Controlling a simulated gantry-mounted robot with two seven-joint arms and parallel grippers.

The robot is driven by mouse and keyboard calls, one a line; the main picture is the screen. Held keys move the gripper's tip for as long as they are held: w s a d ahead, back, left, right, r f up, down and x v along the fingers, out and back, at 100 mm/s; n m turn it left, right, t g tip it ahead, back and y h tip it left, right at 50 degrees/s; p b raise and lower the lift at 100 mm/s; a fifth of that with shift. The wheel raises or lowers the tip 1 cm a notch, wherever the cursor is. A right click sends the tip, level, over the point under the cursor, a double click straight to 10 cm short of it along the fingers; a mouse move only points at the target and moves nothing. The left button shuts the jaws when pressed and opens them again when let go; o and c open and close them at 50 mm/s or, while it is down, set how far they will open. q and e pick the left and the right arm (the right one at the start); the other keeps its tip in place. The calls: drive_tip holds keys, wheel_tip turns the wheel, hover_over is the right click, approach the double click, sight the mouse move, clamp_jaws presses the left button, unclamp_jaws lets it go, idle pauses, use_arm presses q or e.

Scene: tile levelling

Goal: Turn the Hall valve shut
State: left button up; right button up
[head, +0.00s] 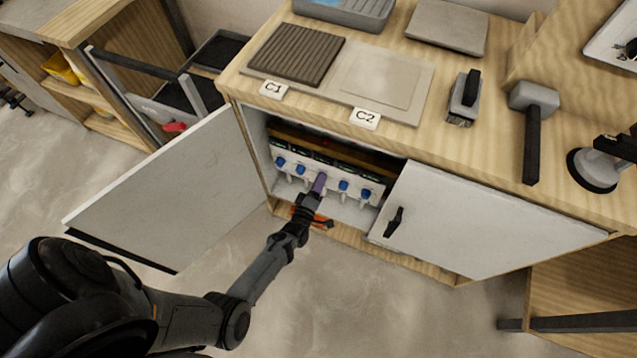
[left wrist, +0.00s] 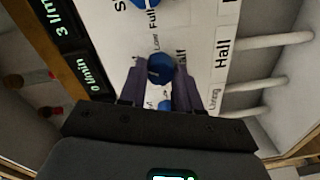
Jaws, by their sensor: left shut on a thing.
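Inside the open cabinet, a white valve panel (head: 329,176) carries a row of blue knobs. My left gripper (head: 319,183) reaches into the cabinet at the middle of this row. In the left wrist view its two fingers (left wrist: 160,78) are shut on a blue valve knob (left wrist: 159,67), one on each side. The Hall label (left wrist: 222,45) is just right of this knob, so it appears to be the Hall valve. Words such as Low, Full and Half are printed around the knob; the fingers partly cover them. The knob's pointer cannot be made out. My right gripper is not in view.
The left cabinet door (head: 170,190) stands wide open beside my arm; the right door (head: 480,225) covers the cabinet's right part. Neighbouring blue knobs (head: 343,185) sit close by. Green-lit flow displays (left wrist: 72,75) line the panel. White pipes (left wrist: 270,40) run beside the labels.

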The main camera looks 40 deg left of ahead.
use_arm(q)
drive_tip(key=n, duration=0.5)
drive_tip(key=shift+n+p, duration=0.3)
drive_tip(key=shift+p, duration=0.1)
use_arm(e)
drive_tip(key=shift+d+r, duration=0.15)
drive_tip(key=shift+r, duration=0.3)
use_arm(q)
drive_tip(key=shift+f, duration=0.1)
drive_tip(key=o, duration=1.1)
drive_tip(key=shift+c, duration=0.2)
drive_tip(key=shift+s, duration=0.1)
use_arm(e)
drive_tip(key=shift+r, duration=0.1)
